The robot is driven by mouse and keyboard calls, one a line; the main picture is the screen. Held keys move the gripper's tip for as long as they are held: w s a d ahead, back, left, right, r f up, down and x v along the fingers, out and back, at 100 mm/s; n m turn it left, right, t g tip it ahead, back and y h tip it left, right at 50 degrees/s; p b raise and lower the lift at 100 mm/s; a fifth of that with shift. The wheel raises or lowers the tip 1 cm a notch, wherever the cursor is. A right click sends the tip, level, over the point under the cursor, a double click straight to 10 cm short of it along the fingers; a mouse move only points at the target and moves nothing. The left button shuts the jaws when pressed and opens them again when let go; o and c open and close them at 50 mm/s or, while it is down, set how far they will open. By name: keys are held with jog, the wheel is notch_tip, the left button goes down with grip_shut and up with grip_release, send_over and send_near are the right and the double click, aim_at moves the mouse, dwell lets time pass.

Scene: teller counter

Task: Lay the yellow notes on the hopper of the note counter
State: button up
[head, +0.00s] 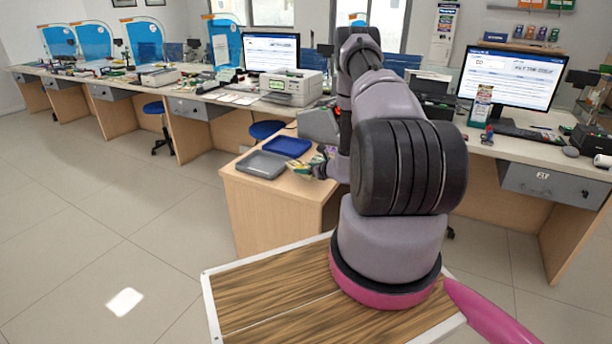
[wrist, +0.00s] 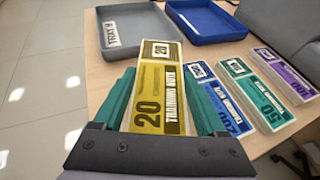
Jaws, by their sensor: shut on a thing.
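The yellow notes (wrist: 158,85) are a banded stack marked 20, lying lengthwise between the green fingers of my gripper (wrist: 162,100) in the wrist view. My gripper is shut on them, with the far end sticking out past the fingers. In the head view the yellow notes (head: 299,167) show small at my gripper (head: 316,165), over the wooden side desk (head: 262,205). A grey machine with a red panel (head: 319,125), apparently the note counter, stands behind the trays, partly hidden by my arm. Its hopper cannot be made out.
A grey tray (head: 262,165) and a blue tray (head: 287,147) sit on the side desk. Blue (wrist: 216,98), green (wrist: 258,92) and purple (wrist: 281,75) note stacks lie right of my gripper. A white printer-like device (head: 291,88) and monitors stand on the long counter behind.

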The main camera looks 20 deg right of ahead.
aim_at(306, 182)
jog(key=shift+f, duration=2)
jog(key=shift+f, duration=0.15)
jog(key=o, duration=1.3)
